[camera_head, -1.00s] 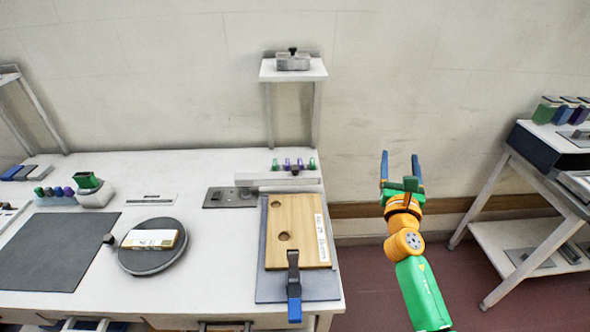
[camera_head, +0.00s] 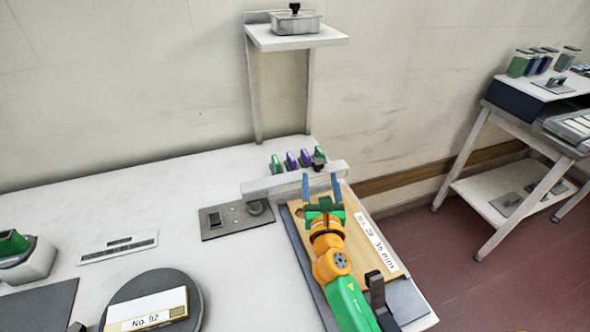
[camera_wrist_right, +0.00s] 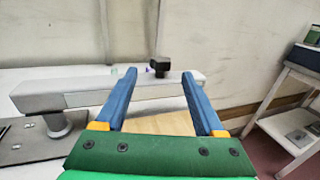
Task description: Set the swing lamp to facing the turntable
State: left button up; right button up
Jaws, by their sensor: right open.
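The swing lamp (camera_head: 285,182) is a pale grey bar on a round pivot at the bench's back right. It points right, over the far end of a wooden board and away from the turntable (camera_head: 195,287). A black knob (camera_head: 319,160) stands near its free end. The turntable is a dark disc at lower left carrying a block labelled No. 92. My right gripper (camera_head: 320,183) is open and empty, its blue fingertips close to the bar's free end. In the right wrist view the fingers (camera_wrist_right: 159,80) flank the knob's direction; contact cannot be told. My left gripper is out of view.
The wooden board (camera_head: 352,245) lies under my right arm, with a dark clamp (camera_head: 377,292). Several green and purple pieces (camera_head: 298,160) stand behind the lamp. A raised shelf (camera_head: 295,39) holds a lidded box. A side table (camera_head: 495,130) stands right.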

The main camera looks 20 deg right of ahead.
aim_at(319, 168)
jog(key=b+x, duration=0.1)
jog(key=x, duration=0.6)
jog(key=shift+d+f, duration=0.1)
jog(key=shift+f, duration=0.1)
jog(key=c, duration=0.3)
grip_shut()
dwell(0.8)
